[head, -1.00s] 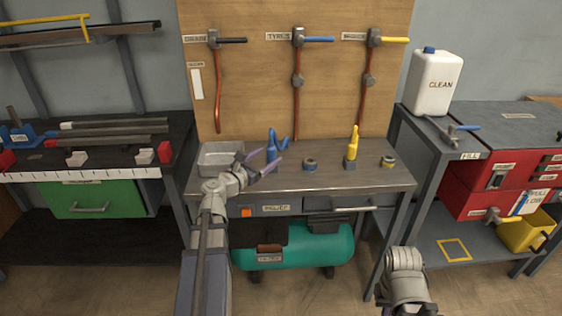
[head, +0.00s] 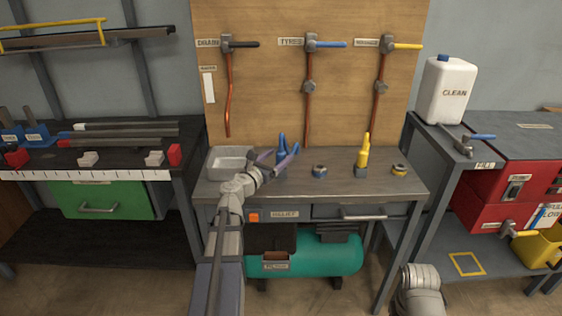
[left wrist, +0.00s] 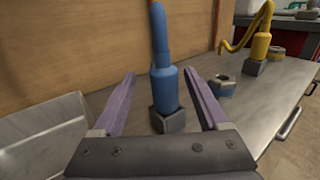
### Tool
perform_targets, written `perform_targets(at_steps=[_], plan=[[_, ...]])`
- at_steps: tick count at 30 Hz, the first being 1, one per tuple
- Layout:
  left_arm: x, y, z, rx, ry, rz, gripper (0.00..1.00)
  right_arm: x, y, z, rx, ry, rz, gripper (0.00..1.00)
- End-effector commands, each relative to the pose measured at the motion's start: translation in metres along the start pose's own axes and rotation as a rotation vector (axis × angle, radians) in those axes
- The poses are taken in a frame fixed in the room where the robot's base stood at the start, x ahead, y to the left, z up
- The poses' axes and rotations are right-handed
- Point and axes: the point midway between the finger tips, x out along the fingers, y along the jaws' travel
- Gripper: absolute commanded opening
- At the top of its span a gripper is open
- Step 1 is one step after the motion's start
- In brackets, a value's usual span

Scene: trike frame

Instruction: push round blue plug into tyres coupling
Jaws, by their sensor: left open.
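A round blue plug (head: 282,147) with a bottle-shaped body stands upright on the bench; in the left wrist view the blue plug (left wrist: 164,88) rises from a dark square block (left wrist: 168,119). My left gripper (head: 275,161) is open, its purple fingers low on either side of the plug; in the wrist view gaps show between plug and both fingers. A grey pipe fitting (head: 308,87) sits on the copper pipe under the TYRES label (head: 290,42). My right arm shows at the lower right, its gripper out of view.
A grey ring with a blue band (head: 319,171) lies right of the plug. Further right are a yellow plug (head: 362,158) and a yellow-banded ring (head: 399,170). A metal tray (head: 230,161) lies at left. The wooden backboard (head: 265,100) rises behind.

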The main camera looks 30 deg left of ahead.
Motion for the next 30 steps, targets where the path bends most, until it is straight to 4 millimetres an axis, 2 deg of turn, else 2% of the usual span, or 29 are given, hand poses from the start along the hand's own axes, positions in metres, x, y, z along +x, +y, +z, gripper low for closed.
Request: perform_targets(at_steps=[8,16,30], plan=[[0.041,-0.004,-0.004,0.000,0.000,0.000,0.77,0.004,0.000,0.000,0.000,0.000,0.000,0.00],[0.043,-0.005,-0.004,0.000,0.000,0.000,0.76,0.004,0.000,0.000,0.000,0.000,0.000,0.00],[0.043,-0.005,-0.004,0.000,0.000,0.000,0.23,0.004,0.000,0.000,0.000,0.000,0.000,0.00]])
